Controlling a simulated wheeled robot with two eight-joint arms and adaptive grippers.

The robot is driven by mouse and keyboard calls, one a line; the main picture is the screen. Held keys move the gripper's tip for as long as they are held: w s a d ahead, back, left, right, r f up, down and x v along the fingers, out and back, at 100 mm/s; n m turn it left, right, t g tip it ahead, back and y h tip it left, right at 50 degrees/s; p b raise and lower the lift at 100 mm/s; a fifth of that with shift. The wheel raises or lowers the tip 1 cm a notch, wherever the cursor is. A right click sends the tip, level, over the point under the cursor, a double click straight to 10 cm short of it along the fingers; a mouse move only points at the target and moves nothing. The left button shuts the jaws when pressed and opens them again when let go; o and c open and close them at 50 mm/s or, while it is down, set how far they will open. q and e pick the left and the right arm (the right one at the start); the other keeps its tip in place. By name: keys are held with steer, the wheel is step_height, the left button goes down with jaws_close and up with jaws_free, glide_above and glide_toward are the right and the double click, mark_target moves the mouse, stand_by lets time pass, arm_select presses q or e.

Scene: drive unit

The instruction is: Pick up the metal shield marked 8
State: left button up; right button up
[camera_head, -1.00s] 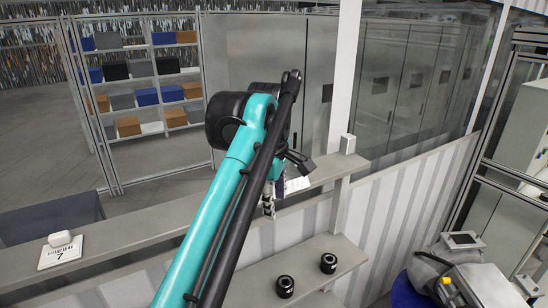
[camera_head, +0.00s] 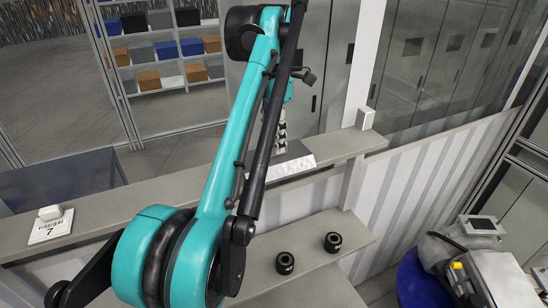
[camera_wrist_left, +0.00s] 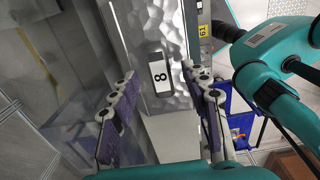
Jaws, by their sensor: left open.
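The metal shield (camera_wrist_left: 147,38) is a hammered, shiny silver plate with a white label reading 8 (camera_wrist_left: 161,74), seen in the left wrist view. My left gripper (camera_wrist_left: 163,100) is open, with one purple-padded finger on each side of the picture and the shield between and beyond them. I cannot tell whether a finger touches it. In the head view, my left gripper (camera_head: 281,135) is beyond the teal arm, above the upper shelf, partly hidden by the arm. The shield is not clearly seen there. My right gripper is in neither view.
A white card (camera_head: 292,167) lies on the upper shelf (camera_head: 190,188) near the gripper. A card marked 7 (camera_head: 50,228) with a white block (camera_head: 50,212) is at the left. Two black round parts (camera_head: 285,263) (camera_head: 333,242) stand on the lower shelf (camera_head: 318,285).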

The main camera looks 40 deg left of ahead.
mark_target(273, 153)
arm_select(q)
steer(key=shift+w+f, duration=0.1)
steer(key=shift+f, duration=1.1)
steer(key=shift+s, duration=0.25)
jaws_close()
steer(key=shift+w, duration=0.1)
